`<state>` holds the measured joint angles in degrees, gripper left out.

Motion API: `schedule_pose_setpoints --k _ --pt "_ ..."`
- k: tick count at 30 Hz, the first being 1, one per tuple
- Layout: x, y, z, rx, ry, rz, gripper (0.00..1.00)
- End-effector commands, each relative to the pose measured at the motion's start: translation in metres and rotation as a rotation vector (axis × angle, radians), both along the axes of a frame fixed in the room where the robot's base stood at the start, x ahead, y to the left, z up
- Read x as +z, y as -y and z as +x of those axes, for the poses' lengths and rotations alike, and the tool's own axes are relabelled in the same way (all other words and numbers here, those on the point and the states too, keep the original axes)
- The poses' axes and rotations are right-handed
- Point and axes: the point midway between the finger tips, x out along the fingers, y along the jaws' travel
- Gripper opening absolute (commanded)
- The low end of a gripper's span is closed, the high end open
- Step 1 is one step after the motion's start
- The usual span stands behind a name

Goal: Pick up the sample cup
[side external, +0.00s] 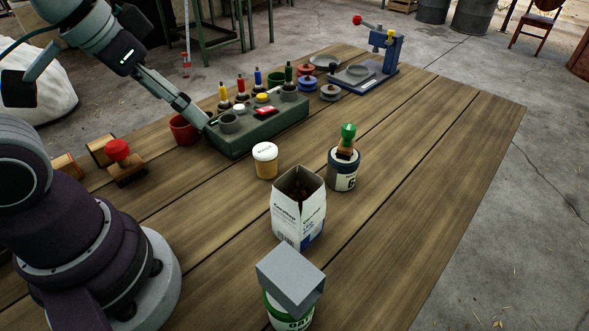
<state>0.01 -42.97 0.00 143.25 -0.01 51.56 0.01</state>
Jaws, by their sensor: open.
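A small cup with a white lid and amber body (265,166) stands upright on the wooden table, in front of the green tray; it looks most like the sample cup, though its lid print is too small to read. My gripper (207,121) is at the left end of the green tray (262,132), up and left of that cup and apart from it. It is open, with its fingers pointing down and right beside a grey round cup (229,122) in the tray. I cannot tell whether it touches the tray. Nothing shows held between the fingers.
A red cup (183,131) stands just left of my gripper. A red-knobbed stamp (117,152), an open carton (299,212), a green-topped jar (343,172) and a grey block on a can (290,278) stand around. A blue press (372,72) is behind. The table's right side is clear.

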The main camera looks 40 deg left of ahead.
Motion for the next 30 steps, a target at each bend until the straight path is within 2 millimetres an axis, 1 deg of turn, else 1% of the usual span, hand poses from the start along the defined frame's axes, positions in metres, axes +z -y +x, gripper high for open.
schedule_pose_setpoints --k 1,2,3,11,14,17,18,20,21,23,24,27,30 --pt "0.000 0.000 0.000 0.000 0.000 0.000 0.83" --pt "0.000 0.000 0.000 0.000 0.000 0.000 0.79" --pt "0.000 0.000 0.000 0.000 0.000 0.000 0.79" --pt "0.000 0.000 0.000 -0.004 -0.001 0.002 0.79" --pt "0.002 0.000 0.009 -0.084 -0.034 0.037 0.79" --pt "0.000 -0.002 0.033 -0.302 -0.113 0.122 0.79" --pt "-0.003 -0.003 0.046 -0.415 -0.149 0.162 0.79" --pt "-0.012 -0.006 0.066 -0.591 -0.199 0.216 0.79" --pt "-0.021 -0.009 0.078 -0.708 -0.231 0.250 0.79" --pt "-0.036 -0.013 0.095 -0.883 -0.275 0.292 0.79" --pt "-0.047 -0.016 0.105 -0.992 -0.300 0.315 0.79" --pt "-0.075 -0.022 0.123 -1.227 -0.346 0.355 0.79" --pt "-0.094 -0.026 0.131 -1.380 -0.370 0.377 0.79"
